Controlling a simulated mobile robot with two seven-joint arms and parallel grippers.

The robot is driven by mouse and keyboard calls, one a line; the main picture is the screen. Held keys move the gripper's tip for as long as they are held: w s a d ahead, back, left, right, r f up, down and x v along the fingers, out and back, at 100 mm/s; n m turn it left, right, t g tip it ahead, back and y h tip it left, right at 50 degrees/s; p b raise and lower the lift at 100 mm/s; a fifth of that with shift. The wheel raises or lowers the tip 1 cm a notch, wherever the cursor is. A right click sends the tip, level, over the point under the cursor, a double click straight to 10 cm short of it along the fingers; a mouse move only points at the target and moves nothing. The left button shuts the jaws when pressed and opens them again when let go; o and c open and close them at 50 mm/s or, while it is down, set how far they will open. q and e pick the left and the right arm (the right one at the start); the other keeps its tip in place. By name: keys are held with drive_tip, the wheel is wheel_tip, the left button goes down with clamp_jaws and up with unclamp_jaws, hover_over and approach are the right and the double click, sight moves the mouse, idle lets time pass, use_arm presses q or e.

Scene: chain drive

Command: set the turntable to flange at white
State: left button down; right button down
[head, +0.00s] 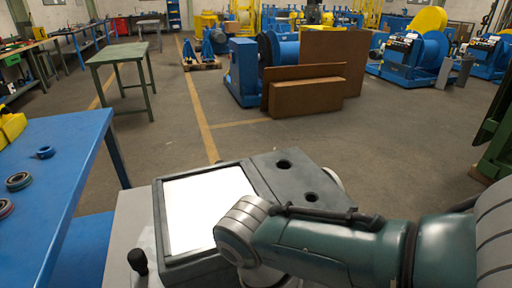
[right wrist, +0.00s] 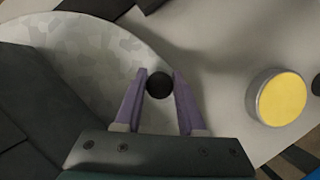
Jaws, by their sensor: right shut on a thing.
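In the right wrist view, a pale, mottled grey disc (right wrist: 75,65), seemingly the turntable, fills the upper left. My right gripper (right wrist: 159,76) has its two purple fingers on either side of a small round black knob (right wrist: 159,85) near the disc's right edge, and is shut on it. In the head view, my right arm comes in from the right across the console, and its gripper is hidden behind the arm and console. I cannot make out a flange or a white mark. My left gripper is in neither view.
A grey console (head: 262,172) with a blank white screen (head: 205,205) stands in front of me, beside a black-knobbed lever (head: 138,262). A yellow button (right wrist: 283,98) is right of the gripper. A blue table (head: 60,150) holds rings at left.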

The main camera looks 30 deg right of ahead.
drive_tip(key=shift+w+a+m, duration=0.1)
drive_tip(key=shift+a+m, duration=0.3)
drive_tip(key=shift+a, duration=0.25)
drive_tip(key=c, duration=0.5)
unclamp_jaws()
drive_tip(key=p+v, duration=0.2)
drive_tip(key=v, duration=0.8)
